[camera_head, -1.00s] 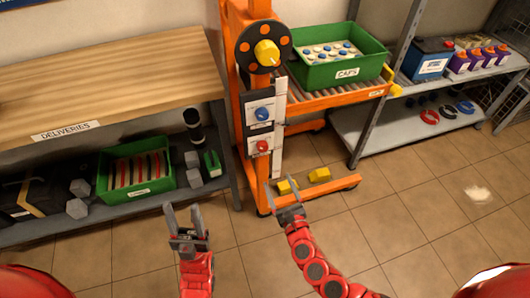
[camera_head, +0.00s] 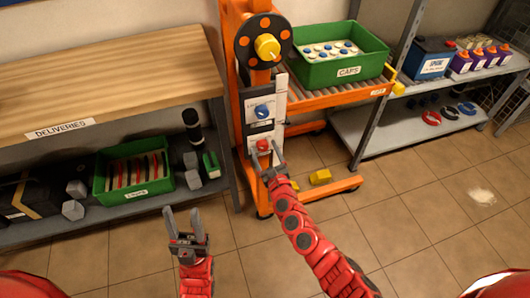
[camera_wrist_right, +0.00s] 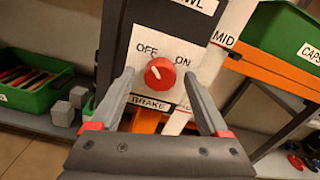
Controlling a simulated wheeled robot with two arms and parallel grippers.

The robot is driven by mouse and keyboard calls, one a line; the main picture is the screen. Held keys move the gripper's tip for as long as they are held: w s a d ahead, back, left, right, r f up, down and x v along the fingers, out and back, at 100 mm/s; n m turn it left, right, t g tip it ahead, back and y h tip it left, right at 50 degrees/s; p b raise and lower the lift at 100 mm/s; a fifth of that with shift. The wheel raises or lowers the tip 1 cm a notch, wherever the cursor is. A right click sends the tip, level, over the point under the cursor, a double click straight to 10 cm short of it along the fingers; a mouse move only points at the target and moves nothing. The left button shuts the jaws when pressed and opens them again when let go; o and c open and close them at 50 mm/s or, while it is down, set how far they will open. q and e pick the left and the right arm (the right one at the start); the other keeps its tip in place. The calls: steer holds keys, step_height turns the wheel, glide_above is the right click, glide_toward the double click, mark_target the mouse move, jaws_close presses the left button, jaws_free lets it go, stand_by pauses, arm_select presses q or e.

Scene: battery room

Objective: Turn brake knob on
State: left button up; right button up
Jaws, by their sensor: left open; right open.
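The red brake knob (camera_wrist_right: 160,73) sits on a white plate marked OFF at left, ON at right and BRAKE below. Its white pointer mark leans to the upper left, towards OFF. In the head view the knob (camera_head: 263,144) is low on the orange lift's panel, partly behind my right gripper. My right gripper (camera_head: 267,155) is open, and in the right wrist view its fingers (camera_wrist_right: 160,90) stand on either side of the knob, with gaps showing; I cannot tell the depth. My left gripper (camera_head: 184,225) is open and empty over the floor at lower left.
A blue knob (camera_head: 262,111) is above the brake knob, and a yellow hub (camera_head: 267,46) on a dark wheel is higher up. A green CAPS bin (camera_head: 338,60) is on rollers to the right. The DELIVERIES bench (camera_head: 110,80) stands at left.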

jaws_close()
stand_by(0.3)
steer(key=shift+f, duration=0.1)
steer(key=m+b, duration=0.1)
steer(key=m, duration=0.3)
steer(key=shift+b, duration=0.35)
steer(key=m+b, duration=0.1)
steer(key=m, duration=0.4)
steer(key=shift+b, duration=0.35)
steer(key=m+b, duration=0.1)
steer(key=m, duration=0.3)
steer(key=shift+m, duration=2.4)
steer(key=shift+s, duration=0.1)
